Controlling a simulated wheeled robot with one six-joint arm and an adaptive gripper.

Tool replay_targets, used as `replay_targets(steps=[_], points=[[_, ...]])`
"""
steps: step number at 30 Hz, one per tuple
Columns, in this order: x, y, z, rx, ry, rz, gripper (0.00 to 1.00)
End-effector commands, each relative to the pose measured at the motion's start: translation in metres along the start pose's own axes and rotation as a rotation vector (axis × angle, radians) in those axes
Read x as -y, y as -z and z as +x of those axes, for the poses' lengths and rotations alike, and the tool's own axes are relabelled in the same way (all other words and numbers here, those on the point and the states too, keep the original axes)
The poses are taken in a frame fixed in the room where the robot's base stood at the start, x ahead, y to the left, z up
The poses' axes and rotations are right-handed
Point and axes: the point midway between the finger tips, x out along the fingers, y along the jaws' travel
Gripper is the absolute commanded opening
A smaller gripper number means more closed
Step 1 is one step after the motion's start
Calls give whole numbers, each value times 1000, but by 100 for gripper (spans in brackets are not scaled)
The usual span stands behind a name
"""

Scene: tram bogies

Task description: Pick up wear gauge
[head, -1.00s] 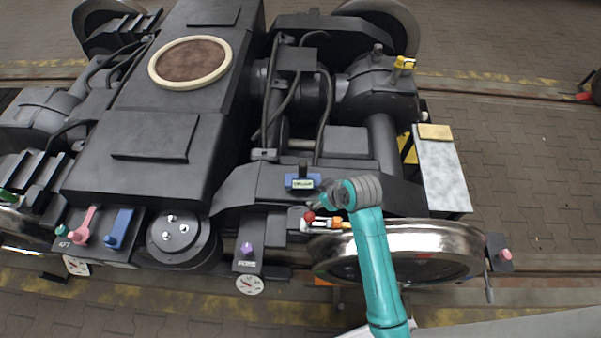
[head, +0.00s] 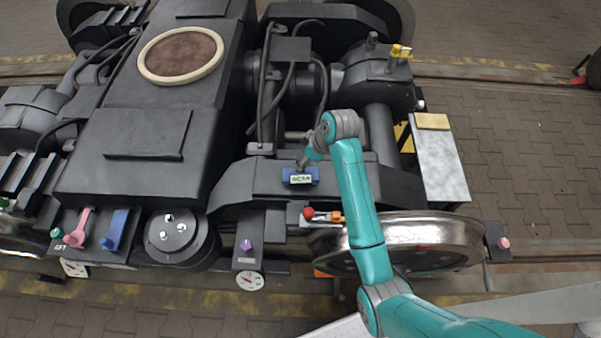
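The wear gauge (head: 289,178) is a small blue block with a pale label on its front. It sits on the dark ledge of the bogie frame (head: 262,184), above and left of the shiny wheel. My gripper (head: 303,164) points down at the top of the gauge and overlaps it in the picture. The gripper hides the dark knob on top of the gauge. The fingers are too small and dark to tell whether they are open, shut, or touching it.
A red ball (head: 308,213) and an orange piece (head: 336,216) are just below the gauge. The wheel (head: 437,229) lies under my arm. Hoses (head: 324,92) rise behind. A grey plate with a yellow block (head: 432,121) stands at right.

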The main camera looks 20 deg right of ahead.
Motion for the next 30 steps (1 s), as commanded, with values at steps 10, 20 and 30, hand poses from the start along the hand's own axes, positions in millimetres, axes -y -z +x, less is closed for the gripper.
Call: replay_targets(steps=[10,20,30], points=[[-6,3,41,1,1,0,60],[-7,3,52,0,-1,0,60],[-7,3,52,-1,-1,0,0]])
